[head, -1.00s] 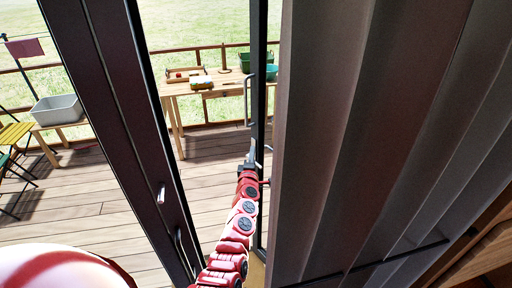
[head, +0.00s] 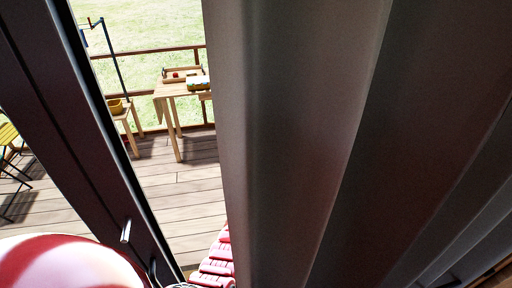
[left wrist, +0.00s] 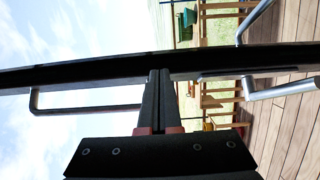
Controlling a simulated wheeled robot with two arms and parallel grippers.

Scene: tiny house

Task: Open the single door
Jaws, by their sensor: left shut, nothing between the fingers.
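The door shows in the left wrist view as a dark, narrow edge (left wrist: 75,73) crossing the picture. A long bar handle (left wrist: 85,109) is on one side of it and a silver lever handle (left wrist: 280,90) is near its right part. My left gripper (left wrist: 160,76) is shut and empty, its fingertips at the dark edge; I cannot tell whether they touch it. My right gripper is not in view.
A dark frame post (head: 70,130) with a small handle (head: 125,231) stands at the left. Between it and the curtain is a gap onto a wooden deck (head: 180,190). Outside are a wooden table (head: 172,90), a railing and a yellow chair (head: 8,135).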

